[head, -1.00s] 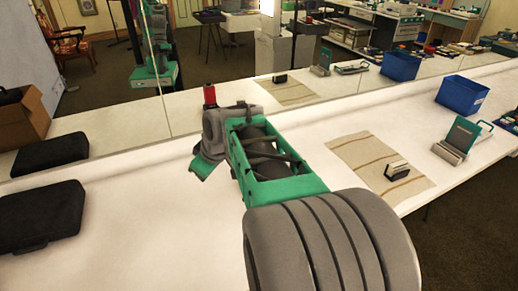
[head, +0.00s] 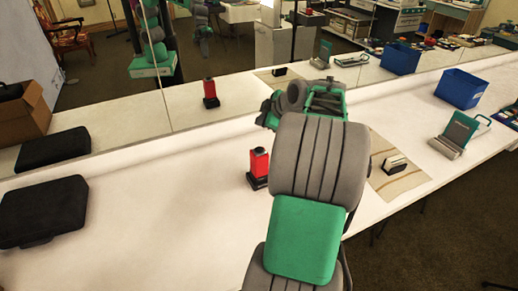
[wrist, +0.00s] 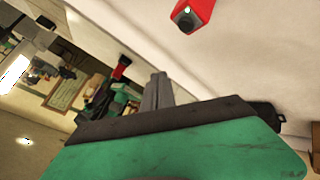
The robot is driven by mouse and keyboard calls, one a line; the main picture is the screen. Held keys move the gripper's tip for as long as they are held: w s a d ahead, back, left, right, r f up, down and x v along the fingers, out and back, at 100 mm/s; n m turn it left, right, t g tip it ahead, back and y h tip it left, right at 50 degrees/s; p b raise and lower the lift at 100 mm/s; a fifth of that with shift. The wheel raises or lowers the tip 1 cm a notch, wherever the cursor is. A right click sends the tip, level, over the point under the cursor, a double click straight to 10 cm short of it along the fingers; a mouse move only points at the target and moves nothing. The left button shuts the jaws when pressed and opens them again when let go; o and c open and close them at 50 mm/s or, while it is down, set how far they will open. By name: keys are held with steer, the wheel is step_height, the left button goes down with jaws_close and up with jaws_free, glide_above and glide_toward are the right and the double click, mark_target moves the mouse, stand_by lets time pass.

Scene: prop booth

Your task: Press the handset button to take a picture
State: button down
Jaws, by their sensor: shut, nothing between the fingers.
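The red handset (head: 259,162) stands upright in a black base on the white table, left of my arm in the head view. Its top end is dark. In the wrist view the handset (wrist: 199,9) is at the top edge, cut off by the frame, with its dark end (wrist: 186,19) towards the camera. My gripper (head: 268,112) is beyond the handset in the head view, with its fingers mostly hidden. In the wrist view its grey fingers (wrist: 158,92) are together and empty, apart from the handset.
A mirror behind the table repeats the handset (head: 210,92). A striped cloth (head: 408,180) with a small black-and-white block (head: 395,163), a green-and-grey device (head: 460,133) and a blue bin (head: 462,91) are at right. A black case (head: 43,211) lies at left. Table between case and handset is clear.

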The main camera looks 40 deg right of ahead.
steer(key=b, duration=0.4)
glide_above(261, 150)
step_height(261, 150, down, 8)
steer(key=shift+r, duration=0.1)
steer(key=shift+f, duration=0.25)
steer(key=shift+b, duration=0.35)
stand_by(1.1)
steer(key=shift+f+b, duration=0.35)
steer(key=shift+b, duration=0.15)
steer(key=shift+f+b, duration=0.5)
steer(key=shift+b, duration=0.05)
stand_by(0.5)
steer(key=shift+r, duration=0.15)
steer(key=shift+r+p, duration=0.3)
steer(key=shift+r, duration=0.45)
